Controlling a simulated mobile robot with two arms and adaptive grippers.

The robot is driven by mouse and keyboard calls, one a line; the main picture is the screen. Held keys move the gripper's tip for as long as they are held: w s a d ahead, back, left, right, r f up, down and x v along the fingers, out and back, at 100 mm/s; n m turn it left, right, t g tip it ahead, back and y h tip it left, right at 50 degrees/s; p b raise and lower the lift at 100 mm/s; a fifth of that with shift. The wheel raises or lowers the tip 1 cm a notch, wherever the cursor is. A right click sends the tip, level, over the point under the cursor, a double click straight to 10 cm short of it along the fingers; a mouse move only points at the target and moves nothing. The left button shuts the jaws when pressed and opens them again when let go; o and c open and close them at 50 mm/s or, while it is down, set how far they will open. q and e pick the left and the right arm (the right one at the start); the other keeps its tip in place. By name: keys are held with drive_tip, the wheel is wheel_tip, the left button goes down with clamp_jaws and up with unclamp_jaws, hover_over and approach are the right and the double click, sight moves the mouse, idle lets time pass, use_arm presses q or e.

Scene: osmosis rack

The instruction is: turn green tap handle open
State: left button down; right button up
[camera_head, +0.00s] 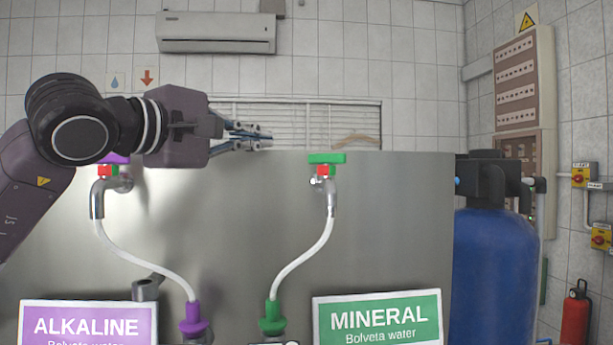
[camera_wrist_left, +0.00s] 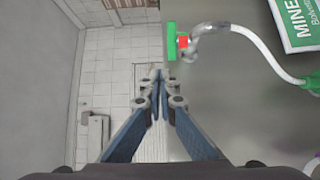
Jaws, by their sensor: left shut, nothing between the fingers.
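My right gripper is in neither view.
A purple tap handle (camera_head: 114,158) sits on the left tap, partly behind my left gripper. White hoses run down to purple and green fittings. The metal panel (camera_head: 390,220) carries ALKALINE and MINERAL signs. A blue tank (camera_head: 492,275) stands at the right. A wire rack is behind the panel.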

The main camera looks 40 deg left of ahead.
use_arm(q)
wheel_tip(320, 180, down, 2)
drive_tip(key=shift+f+b, duration=0.25)
drive_tip(key=shift+b, duration=0.45)
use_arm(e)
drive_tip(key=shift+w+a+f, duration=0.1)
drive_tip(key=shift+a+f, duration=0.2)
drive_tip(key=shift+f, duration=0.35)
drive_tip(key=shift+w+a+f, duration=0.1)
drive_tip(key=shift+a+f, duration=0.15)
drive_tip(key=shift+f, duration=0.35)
use_arm(q)
drive_tip(key=p, duration=0.7)
approach(314, 157)
drive_tip(key=w, duration=0.4)
drive_tip(key=w+a, duration=0.1)
drive_tip(key=shift+w+r, duration=0.2)
drive_tip(key=shift+w, duration=0.2)
drive_tip(key=shift+w+f+p, duration=0.15)
drive_tip(key=shift+w+p, duration=0.15)
drive_tip(key=shift+w, duration=0.3)
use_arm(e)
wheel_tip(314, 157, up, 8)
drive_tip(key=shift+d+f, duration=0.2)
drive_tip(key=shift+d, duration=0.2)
